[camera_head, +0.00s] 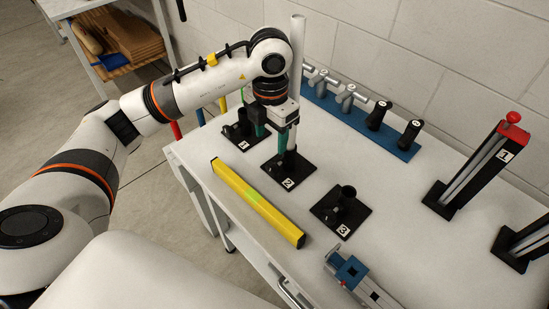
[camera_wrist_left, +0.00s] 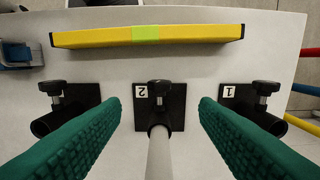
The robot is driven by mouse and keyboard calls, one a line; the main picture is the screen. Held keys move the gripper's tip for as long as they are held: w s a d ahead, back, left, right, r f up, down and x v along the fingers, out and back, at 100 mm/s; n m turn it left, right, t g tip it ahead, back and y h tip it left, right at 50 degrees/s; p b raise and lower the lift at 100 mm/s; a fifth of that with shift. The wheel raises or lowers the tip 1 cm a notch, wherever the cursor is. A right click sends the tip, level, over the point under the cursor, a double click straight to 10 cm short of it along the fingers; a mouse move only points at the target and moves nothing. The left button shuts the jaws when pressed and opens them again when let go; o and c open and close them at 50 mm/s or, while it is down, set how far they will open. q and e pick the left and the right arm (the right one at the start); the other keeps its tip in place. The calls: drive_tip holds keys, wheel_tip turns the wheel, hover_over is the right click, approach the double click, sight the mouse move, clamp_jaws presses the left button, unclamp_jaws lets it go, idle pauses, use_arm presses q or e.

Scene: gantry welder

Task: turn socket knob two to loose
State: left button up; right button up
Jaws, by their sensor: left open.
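Socket two (camera_wrist_left: 177,108) is a black square base with a "2" label, and it shows in the head view (camera_head: 289,168) at mid table. Its black knob (camera_wrist_left: 160,90) faces the yellow bar in the left wrist view. A pale upright pole (camera_wrist_left: 160,152) stands in the socket and also shows in the head view (camera_head: 297,45). My left gripper (camera_head: 272,142) is open above socket two. In the left wrist view its green fingers (camera_wrist_left: 160,108) are spread on either side of the socket and apart from the knob. My right gripper is not in view.
Socket one (camera_head: 239,133) and socket three (camera_head: 340,210) flank socket two. A yellow bar (camera_head: 255,200) lies along the table's front. A blue rack (camera_head: 345,115) with metal fittings stands at the back, a blue-grey clamp (camera_head: 352,270) at the front right.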

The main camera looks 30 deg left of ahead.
sight(270, 164)
use_arm(q)
wheel_tip(270, 164, down, 11)
drive_tip(key=shift+r+p, duration=0.15)
drive_tip(key=shift+p, duration=0.75)
drive_tip(key=c, duration=1)
drive_tip(key=shift+o, duration=0.2)
drive_tip(key=shift+w+a+f+h+b, duration=0.1)
drive_tip(key=shift+a+f+h+b, duration=0.1)
drive_tip(key=shift+h+b, duration=0.5)
drive_tip(key=shift+g+h+b, duration=0.4)
drive_tip(key=shift+h+b, duration=0.1)
drive_tip(key=shift+r, duration=0.2)
drive_tip(key=o, duration=1)
drive_tip(key=shift+c, duration=0.2)
